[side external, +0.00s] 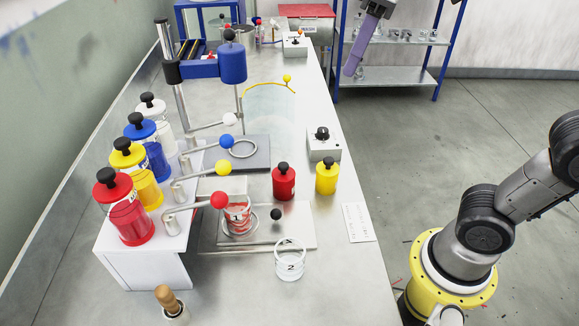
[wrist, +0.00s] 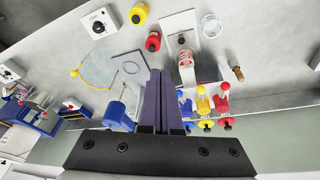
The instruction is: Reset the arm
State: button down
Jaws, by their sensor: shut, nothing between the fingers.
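My gripper (side external: 353,66) shows at the top of the side external view as long purple fingers pointing down, high up and apart from the bench things. In the wrist view my gripper (wrist: 159,74) has its two purple fingers lying side by side, shut with nothing between them. The fingers touch nothing that I can see. The upper part of my arm runs out of the side external view, so its full pose is hidden.
The steel bench (side external: 350,268) holds red (side external: 284,182) and yellow (side external: 326,177) canisters, beaker 1 (side external: 238,219), beaker 2 (side external: 289,262) and several lidded jars on a white stand (side external: 145,262). The blue gantry (side external: 200,69) stands behind. A blue shelf (side external: 397,75) is beyond. Floor between is clear.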

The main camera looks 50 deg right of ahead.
jog(key=s+d+f+m+t, duration=0.2)
jog(key=s+d+f+m, duration=0.2)
jog(key=s+f, duration=0.6)
notch_tip(320, 180, down, 4)
jog(key=shift+d+f+h, duration=0.1)
jog(key=shift+d+h, duration=0.2)
jog(key=shift+d, duration=0.15)
